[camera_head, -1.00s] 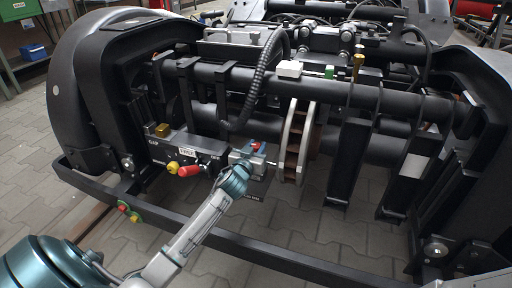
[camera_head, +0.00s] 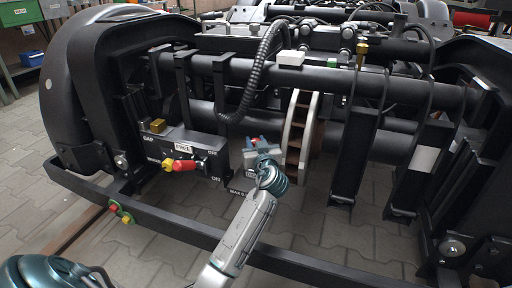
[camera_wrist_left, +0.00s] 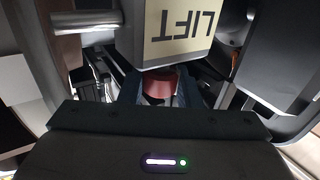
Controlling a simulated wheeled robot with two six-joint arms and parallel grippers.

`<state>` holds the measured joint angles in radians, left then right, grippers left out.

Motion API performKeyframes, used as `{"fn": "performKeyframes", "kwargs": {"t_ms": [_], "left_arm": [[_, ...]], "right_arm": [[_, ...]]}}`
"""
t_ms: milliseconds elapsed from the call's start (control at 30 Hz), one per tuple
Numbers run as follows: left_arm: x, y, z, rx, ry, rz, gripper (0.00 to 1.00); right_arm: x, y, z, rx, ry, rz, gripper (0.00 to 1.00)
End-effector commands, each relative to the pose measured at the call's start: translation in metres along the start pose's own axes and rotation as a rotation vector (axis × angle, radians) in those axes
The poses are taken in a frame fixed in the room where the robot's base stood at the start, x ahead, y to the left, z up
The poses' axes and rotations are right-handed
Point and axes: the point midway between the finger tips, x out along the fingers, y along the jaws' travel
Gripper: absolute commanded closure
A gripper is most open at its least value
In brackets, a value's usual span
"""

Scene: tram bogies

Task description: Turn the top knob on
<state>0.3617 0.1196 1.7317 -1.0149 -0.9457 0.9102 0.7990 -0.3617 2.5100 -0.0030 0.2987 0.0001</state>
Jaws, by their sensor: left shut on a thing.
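A red knob (camera_wrist_left: 158,87) sits between the two dark fingers of my left gripper (camera_wrist_left: 160,92) in the left wrist view, under a pale plate (camera_wrist_left: 182,30) marked LIFT that appears upside down. The fingers are shut on this knob. In the head view, a small red part of the knob (camera_head: 255,141) shows at the tip of my left gripper (camera_head: 262,152), in front of the bogie's middle. The fingers hide most of the knob there, and I cannot tell which way it is turned. My right gripper is not in view.
A brake disc (camera_head: 297,130) stands close on the right. A dark frame bar (camera_head: 330,270) crosses in front, below my arm.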

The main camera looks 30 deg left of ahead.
Motion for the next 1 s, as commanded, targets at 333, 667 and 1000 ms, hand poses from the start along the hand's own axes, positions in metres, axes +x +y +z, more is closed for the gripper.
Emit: {"fn": "performKeyframes", "kwargs": {"t_ms": [333, 667, 1000], "left_arm": [[0.0000, 0.0001, 0.0003, 0.000, -0.001, -0.023, 0.93], [0.0000, 0.0001, 0.0004, 0.001, -0.001, -0.022, 0.49], [0.0002, 0.0003, 0.0003, 0.001, 0.000, -0.021, 0.49]], "right_arm": [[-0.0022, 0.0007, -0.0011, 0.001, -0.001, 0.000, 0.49], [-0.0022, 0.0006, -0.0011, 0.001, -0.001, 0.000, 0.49], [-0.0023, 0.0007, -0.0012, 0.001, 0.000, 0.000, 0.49]]}}
